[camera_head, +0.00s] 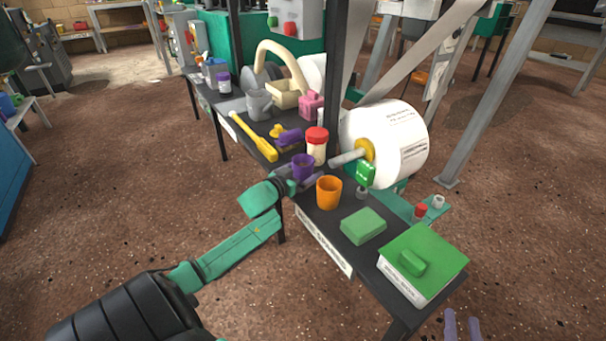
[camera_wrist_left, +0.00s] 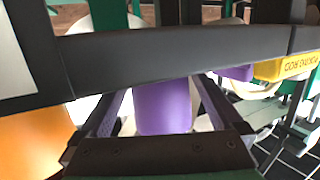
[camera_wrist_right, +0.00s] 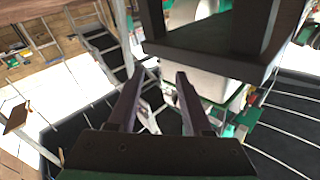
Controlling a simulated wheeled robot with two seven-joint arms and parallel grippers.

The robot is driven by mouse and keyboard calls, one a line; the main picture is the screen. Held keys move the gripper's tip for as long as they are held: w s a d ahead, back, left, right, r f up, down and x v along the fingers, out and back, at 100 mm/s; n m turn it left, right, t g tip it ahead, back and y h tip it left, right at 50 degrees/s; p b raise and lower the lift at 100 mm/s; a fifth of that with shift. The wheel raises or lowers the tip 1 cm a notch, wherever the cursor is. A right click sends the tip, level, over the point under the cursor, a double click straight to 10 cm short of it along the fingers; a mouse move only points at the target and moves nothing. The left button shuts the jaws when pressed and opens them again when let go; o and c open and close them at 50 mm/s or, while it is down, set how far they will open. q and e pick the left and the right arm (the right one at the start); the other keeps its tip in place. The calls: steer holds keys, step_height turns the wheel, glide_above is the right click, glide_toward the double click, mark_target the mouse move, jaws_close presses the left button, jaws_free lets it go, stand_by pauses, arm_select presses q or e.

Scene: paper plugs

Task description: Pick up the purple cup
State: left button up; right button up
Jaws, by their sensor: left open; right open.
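The purple cup (camera_head: 302,167) stands on the dark narrow table, beside the red-lidded jar and left of the orange cup. It also shows in the left wrist view (camera_wrist_left: 162,107), between the two fingers, with part of it hidden by a dark bar. My left gripper (camera_head: 288,180) is open at the table's near edge, with its fingers reaching toward the cup on either side. I cannot tell whether they touch it. My right gripper (camera_head: 463,325) is open and empty, low at the right beyond the table's near end; its fingers show in the right wrist view (camera_wrist_right: 155,88).
The orange cup (camera_head: 328,192) and red-lidded jar (camera_head: 316,147) stand close by. A green block (camera_head: 363,226) and green-topped box (camera_head: 422,262) lie toward the near end. A white paper roll (camera_head: 398,145) and dark post (camera_head: 335,60) stand behind. A yellow tool (camera_head: 254,138) lies farther left.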

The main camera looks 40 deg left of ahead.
arm_select(q)
steer(key=shift+w+a+f+b, duration=0.1)
steer(key=shift+w+f+b, duration=0.1)
steer(key=shift+w+b, duration=0.35)
steer(key=shift+w+f, duration=0.1)
steer(key=shift+w, duration=0.6)
steer(key=c, duration=1.3)
arm_select(e)
steer(key=w+d+r+t, duration=0.1)
steer(key=r+t, duration=0.1)
steer(key=r, duration=0.6)
steer(key=w+r+n+t+y, duration=0.1)
steer(key=w+r+t, duration=0.1)
steer(key=r, duration=0.7)
steer(key=shift+w+d+t+y, duration=0.15)
steer(key=shift+d+t+y, duration=0.2)
steer(key=shift+t, duration=0.45)
